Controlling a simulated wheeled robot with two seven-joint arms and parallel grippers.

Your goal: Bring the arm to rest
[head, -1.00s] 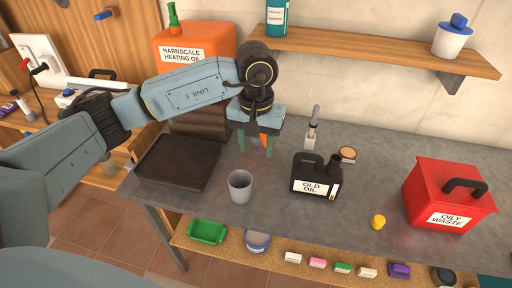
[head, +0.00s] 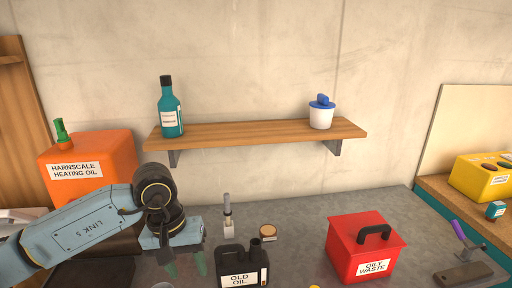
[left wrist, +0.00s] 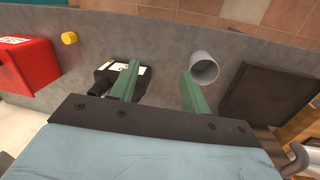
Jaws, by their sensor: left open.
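My left arm comes in from the left in the head view, bent at the wrist over the grey bench. My left gripper (head: 187,268) points down above the bench, left of the black old oil can (head: 243,268). In the left wrist view its two green fingers (left wrist: 158,90) stand apart with nothing between them. The black can (left wrist: 118,80) lies behind one finger there, and a grey cup (left wrist: 203,68) shows beside the other. My right gripper is in neither view.
A red oily waste box (head: 362,250) stands on the bench at right. An orange heating oil tank (head: 88,165) stands at left. A wooden shelf (head: 255,133) on the wall holds a teal bottle (head: 169,110) and a white tub (head: 321,115). A dark tray (left wrist: 262,98) lies beside the cup.

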